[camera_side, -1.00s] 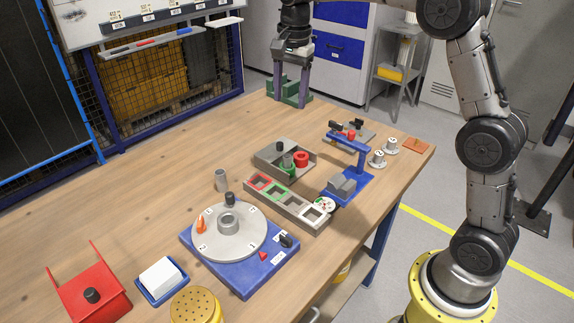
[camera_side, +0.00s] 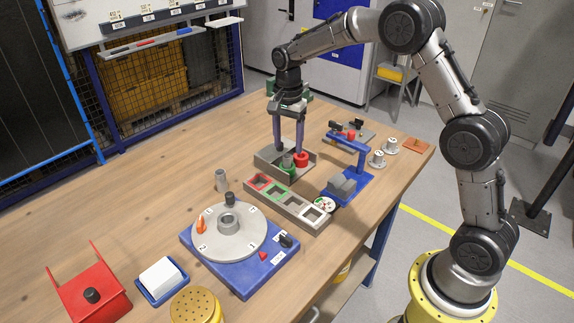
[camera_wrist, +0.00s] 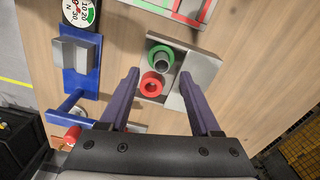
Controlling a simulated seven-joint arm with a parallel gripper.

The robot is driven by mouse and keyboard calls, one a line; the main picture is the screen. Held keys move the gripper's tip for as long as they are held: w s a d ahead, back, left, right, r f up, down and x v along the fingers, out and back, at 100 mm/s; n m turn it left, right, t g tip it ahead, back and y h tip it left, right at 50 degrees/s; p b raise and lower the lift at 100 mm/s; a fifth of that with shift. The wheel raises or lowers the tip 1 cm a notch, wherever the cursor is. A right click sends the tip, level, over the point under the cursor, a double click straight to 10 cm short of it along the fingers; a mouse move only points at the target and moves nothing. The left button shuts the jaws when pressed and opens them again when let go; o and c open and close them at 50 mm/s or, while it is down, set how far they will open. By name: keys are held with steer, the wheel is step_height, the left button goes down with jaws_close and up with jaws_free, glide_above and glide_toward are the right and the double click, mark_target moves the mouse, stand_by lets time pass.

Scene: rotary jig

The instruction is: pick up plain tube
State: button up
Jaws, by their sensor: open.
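A plain grey tube (camera_wrist: 165,62) stands upright in the grey tray (camera_wrist: 203,68), against or inside a green ring (camera_wrist: 153,52); I cannot tell which. A red ring (camera_wrist: 152,85) is close beside it. In the side view the grey tube (camera_side: 287,160) is seen just under my gripper (camera_side: 288,149), with the green ring below it and the red ring (camera_side: 302,159) to its right. My gripper points down, open and empty. In the wrist view its fingertips (camera_wrist: 159,74) lie on either side of the tube and red ring area.
A grey block with coloured square pockets (camera_side: 316,229) lies in front of the tray. A blue stand (camera_side: 359,180) is to the right.

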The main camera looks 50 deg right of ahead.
mark_target(287, 156)
steer(key=shift+w+a+f, duration=0.1)
steer(key=shift+f, duration=1.85)
jaws_close()
